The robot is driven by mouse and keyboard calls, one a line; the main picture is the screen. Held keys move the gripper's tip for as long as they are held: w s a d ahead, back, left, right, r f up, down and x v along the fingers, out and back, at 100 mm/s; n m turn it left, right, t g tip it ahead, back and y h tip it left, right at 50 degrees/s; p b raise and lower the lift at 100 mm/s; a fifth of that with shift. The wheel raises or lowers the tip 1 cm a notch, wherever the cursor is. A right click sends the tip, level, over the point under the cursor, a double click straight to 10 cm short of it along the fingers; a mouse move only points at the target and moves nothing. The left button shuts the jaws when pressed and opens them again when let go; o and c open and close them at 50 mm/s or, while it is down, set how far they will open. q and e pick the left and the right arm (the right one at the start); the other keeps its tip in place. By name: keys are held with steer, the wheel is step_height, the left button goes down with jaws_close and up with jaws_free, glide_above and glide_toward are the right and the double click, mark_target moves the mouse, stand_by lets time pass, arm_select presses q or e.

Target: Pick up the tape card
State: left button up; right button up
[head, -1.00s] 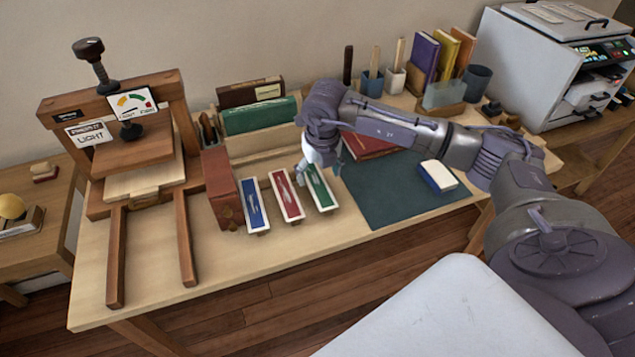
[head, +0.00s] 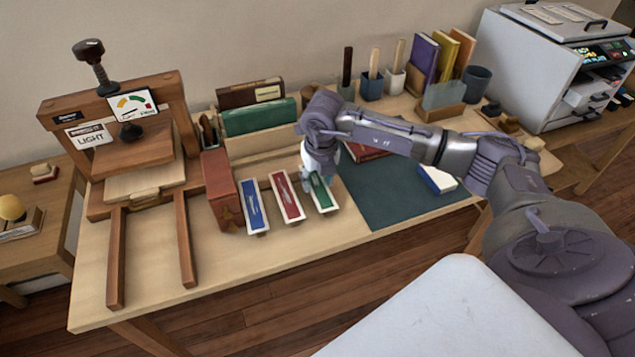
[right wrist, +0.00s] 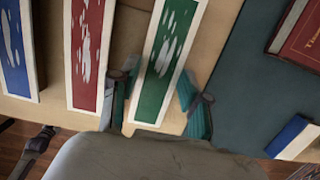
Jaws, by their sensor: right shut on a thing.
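Three narrow pale-edged cards or trays lie side by side at the front of the table: a blue one (head: 254,205), a red one (head: 287,198) and a green one (head: 323,197). Each has white streaks on its coloured face. No label shows which is the tape card. My right gripper (head: 318,178) is at the far part of the green one. In the right wrist view its teal fingers (right wrist: 156,106) stand on both long sides of the green card (right wrist: 165,58), shut on it. The card still looks level with its neighbours. My left gripper is not in view.
A red-brown box (head: 222,192) stands left of the blue card. A dark green mat (head: 385,205) lies to the right, with a red book (head: 362,152) and a blue-and-white block (head: 437,180). A wooden press (head: 130,160) fills the table's left end.

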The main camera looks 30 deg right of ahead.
mark_target(318, 186)
steer(key=shift+r, duration=0.1)
step_height(318, 186, up, 4)
steer(key=shift+b, duration=0.3)
steer(key=s+d+r, duration=0.2)
steer(key=d, duration=0.1)
steer(key=s+d+r+b, duration=0.1)
steer(key=s+d+r, duration=0.1)
steer(key=s+d, duration=0.1)
steer(key=s+d+r, duration=0.2)
steer(key=d, duration=0.1)
steer(key=shift+s+r+b, duration=0.3)
steer(key=shift+r, duration=0.1)
